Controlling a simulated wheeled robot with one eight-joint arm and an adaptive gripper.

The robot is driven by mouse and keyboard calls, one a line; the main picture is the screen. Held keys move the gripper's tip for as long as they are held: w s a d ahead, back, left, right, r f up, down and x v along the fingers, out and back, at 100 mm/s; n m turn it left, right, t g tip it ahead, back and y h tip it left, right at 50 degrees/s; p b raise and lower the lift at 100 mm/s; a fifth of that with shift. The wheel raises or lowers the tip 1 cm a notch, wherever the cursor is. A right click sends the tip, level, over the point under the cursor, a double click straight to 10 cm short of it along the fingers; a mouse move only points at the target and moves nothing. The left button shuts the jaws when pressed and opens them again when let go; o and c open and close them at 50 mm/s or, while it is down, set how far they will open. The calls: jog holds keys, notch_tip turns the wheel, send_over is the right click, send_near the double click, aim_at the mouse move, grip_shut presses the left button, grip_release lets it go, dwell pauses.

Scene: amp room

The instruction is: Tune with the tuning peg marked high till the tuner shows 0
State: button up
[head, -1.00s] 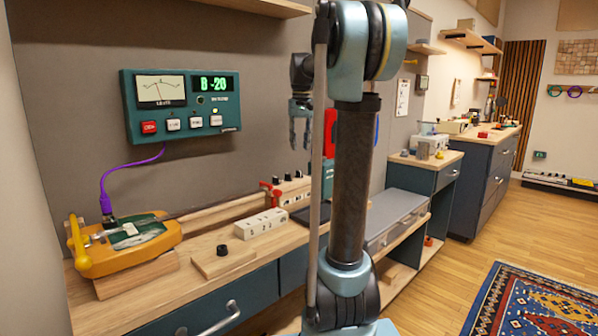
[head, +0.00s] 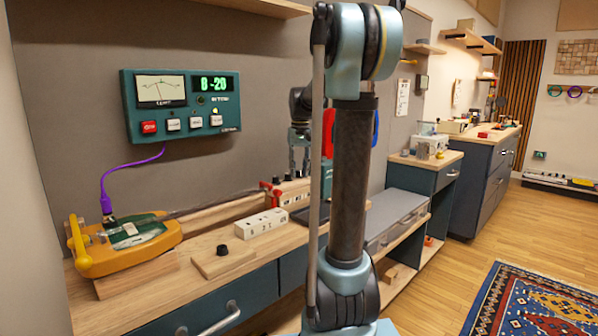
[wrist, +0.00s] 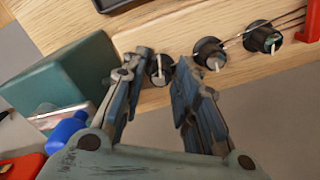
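The tuner (head: 183,105) hangs on the wall at the left in the head view, with a needle dial and a green display reading about -20. The headstock (wrist: 190,77) is a wooden block with several black tuning pegs in a row. My gripper (wrist: 163,72) is open, with its fingers pointing at the headstock. One tuning peg (wrist: 158,66) shows between the fingertips, and I see no clear grip on it. Two more pegs, a middle one (wrist: 209,52) and a far one (wrist: 262,38), lie to the right. I cannot read any peg's mark. In the head view my gripper (head: 299,172) is just above the headstock.
The yellow and green instrument body (head: 125,243) lies at the bench's left, joined to the tuner by a purple cable (head: 103,180). A numbered white block (head: 262,223) and a small board with a black knob (head: 222,250) stand in front. A teal box (wrist: 65,70) is beside the gripper.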

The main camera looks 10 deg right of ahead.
grip_shut()
jog(key=shift+m, duration=0.3)
jog(key=m, duration=0.3)
jog(key=shift+m, duration=2.1)
grip_release()
jog(key=shift+r, duration=0.15)
